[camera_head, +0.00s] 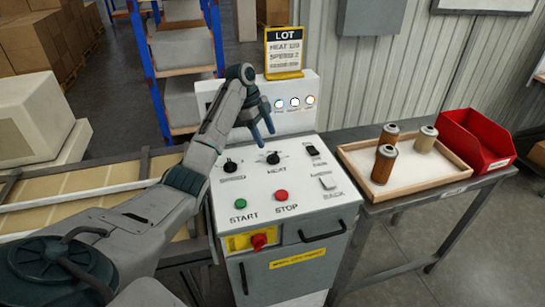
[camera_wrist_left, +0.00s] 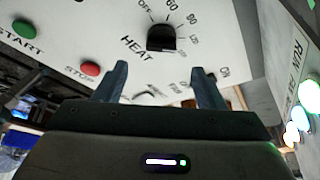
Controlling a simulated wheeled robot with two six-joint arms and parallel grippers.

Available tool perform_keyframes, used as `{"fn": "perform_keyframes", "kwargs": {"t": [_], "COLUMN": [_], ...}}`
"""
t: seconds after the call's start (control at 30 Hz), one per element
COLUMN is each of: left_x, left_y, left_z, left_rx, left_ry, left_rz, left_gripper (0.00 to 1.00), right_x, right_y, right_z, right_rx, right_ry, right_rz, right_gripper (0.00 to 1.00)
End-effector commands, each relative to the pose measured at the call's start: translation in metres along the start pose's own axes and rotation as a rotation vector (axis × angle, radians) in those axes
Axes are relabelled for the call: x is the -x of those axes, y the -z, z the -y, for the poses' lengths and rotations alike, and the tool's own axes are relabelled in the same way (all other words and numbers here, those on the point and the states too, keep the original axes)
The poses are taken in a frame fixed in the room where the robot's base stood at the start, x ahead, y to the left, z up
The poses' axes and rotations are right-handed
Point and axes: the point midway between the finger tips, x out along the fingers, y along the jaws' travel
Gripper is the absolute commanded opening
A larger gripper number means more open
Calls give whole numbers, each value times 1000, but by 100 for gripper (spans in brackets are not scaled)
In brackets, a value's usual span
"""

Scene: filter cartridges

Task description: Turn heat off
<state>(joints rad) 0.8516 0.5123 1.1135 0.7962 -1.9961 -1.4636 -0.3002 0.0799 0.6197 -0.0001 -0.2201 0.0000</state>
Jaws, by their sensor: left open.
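The black HEAT knob (camera_head: 273,157) sits in the middle of the white control panel (camera_head: 255,190). In the left wrist view the HEAT knob (camera_wrist_left: 161,37) is ringed by a scale with OFF, 60 and 90 readable; I cannot tell its exact setting. My left gripper (camera_head: 262,135) hangs above and a little left of the knob, fingers pointing down. In the left wrist view the left gripper (camera_wrist_left: 158,75) has its fingers apart with nothing between them, and the knob shows beyond the fingertips, apart from them. My right gripper is out of view.
Left of HEAT is another black knob (camera_head: 230,166). In front are a green START button (camera_head: 240,203) and a red STOP button (camera_head: 281,195). A red switch (camera_head: 259,241) is below. Right stand a cartridge tray (camera_head: 455,178) and red bin (camera_head: 478,140). A lot sign (camera_head: 284,50) stands behind.

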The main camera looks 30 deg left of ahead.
Motion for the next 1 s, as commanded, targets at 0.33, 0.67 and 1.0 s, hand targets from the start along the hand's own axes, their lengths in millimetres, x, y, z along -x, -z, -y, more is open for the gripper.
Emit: {"fn": "perform_keyframes", "kwargs": {"t": [0.33,0.67,1.0], "left_x": [-59,-71,-71], "left_y": [1,0,0], "left_z": [-2,-1,-1], "left_rx": [2,1,1], "left_ry": [-6,-3,-3], "left_rz": [-1,0,0], "left_gripper": [64,64,19], "right_x": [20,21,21], "right_y": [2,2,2], "right_z": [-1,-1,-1], "right_rx": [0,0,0], "right_ry": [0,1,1], "right_rz": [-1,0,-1], "right_gripper": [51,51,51]}}
